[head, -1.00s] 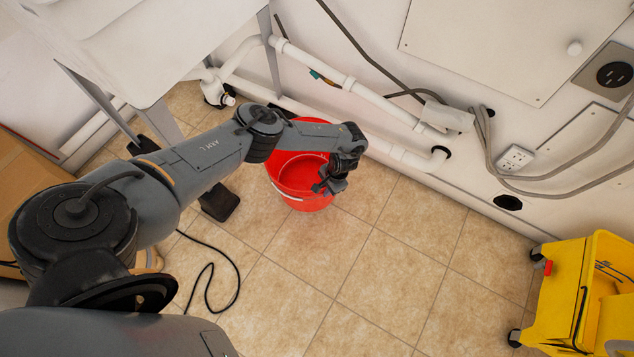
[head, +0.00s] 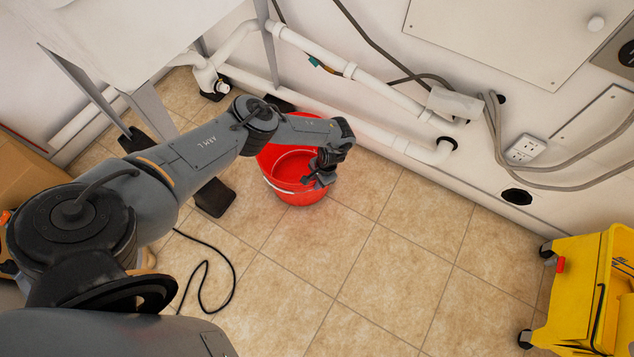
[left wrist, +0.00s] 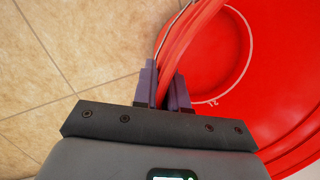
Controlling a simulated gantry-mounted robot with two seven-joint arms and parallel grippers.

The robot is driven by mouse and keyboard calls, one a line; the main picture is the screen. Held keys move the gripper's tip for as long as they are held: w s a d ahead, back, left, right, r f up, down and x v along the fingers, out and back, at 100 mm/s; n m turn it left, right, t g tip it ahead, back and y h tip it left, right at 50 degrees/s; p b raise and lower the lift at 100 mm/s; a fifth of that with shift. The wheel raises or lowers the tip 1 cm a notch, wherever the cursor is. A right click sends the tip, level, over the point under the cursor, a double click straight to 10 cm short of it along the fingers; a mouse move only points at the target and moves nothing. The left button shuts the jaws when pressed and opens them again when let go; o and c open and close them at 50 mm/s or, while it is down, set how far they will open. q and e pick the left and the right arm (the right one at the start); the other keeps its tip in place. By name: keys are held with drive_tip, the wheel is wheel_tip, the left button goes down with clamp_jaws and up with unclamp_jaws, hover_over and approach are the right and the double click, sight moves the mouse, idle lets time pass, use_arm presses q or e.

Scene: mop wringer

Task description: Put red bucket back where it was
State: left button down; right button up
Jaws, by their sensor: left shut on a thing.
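The red bucket (head: 297,190) is upright on or just above the tiled floor by the white wall pipes; I cannot tell whether its base touches the floor. My left gripper (head: 322,178) is at its near right rim, and my left forearm hides part of its far side. In the left wrist view, my left gripper (left wrist: 163,85) is shut on the rim of the red bucket (left wrist: 205,75), with the inside of the bucket to the right. A thin metal handle lies along the rim. My right gripper is not in view.
A yellow mop wringer bucket (head: 580,290) on casters stands at the lower right. White pipes (head: 350,72) run along the wall behind the bucket. A white sink (head: 110,40) on metal legs is at the upper left. A black cable (head: 205,285) lies on the floor. Tiles right of the bucket are clear.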

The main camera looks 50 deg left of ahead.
use_arm(q)
drive_tip(key=shift+w, duration=0.1)
drive_tip(key=c, duration=1.2)
unclamp_jaws()
